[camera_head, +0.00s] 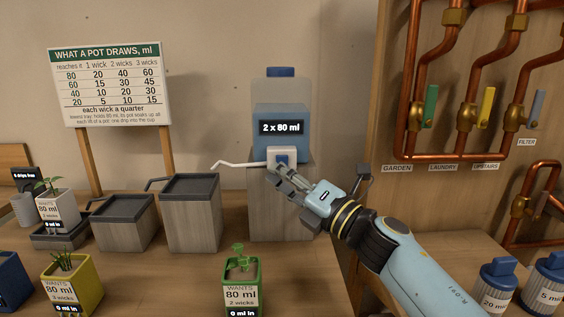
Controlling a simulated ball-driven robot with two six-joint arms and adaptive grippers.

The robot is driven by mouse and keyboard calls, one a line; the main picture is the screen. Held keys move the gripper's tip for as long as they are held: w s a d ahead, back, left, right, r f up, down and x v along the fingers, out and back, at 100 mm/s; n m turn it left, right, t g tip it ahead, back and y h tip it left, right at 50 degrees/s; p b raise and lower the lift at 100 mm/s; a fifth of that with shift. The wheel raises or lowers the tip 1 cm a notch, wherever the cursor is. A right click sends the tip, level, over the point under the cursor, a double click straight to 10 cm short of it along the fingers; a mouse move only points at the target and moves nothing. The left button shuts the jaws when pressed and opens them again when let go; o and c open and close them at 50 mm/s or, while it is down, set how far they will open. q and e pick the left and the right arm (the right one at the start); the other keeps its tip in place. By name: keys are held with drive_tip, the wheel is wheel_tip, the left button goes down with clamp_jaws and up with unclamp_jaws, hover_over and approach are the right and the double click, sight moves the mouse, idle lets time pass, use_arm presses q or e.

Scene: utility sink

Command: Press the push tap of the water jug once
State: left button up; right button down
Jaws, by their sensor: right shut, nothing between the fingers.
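The water jug (265,131) is a translucent blue container with a blue cap, standing on a grey wooden block (270,212) at the back centre. My left gripper is not in view.
Grey lidded tanks (192,215) stand left of the block. A green pot (242,287), a yellow pot (73,287) and a white pot (57,211) hold plants. Copper pipes (415,105) with coloured valves line the right wall. Blue-capped bottles (495,286) stand front right.

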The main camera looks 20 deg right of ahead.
drive_tip(key=shift+w, duration=0.1)
drive_tip(key=shift+w+d, duration=0.1)
drive_tip(key=shift+w, duration=0.2)
drive_tip(key=shift+w+d, duration=0.1)
drive_tip(key=shift+w, duration=0.2)
idle(0.6)
drive_tip(key=shift+s, duration=0.1)
drive_tip(key=shift+s+a, duration=0.2)
drive_tip(key=shift+s, duration=0.45)
drive_tip(key=s+p, duration=0.1)
drive_tip(key=s, duration=0.1)
drive_tip(key=s+a, duration=0.1)
drive_tip(key=s, duration=0.1)
drive_tip(key=shift+s+a+p, duration=0.2)
drive_tip(key=shift+s+p, duration=0.2)
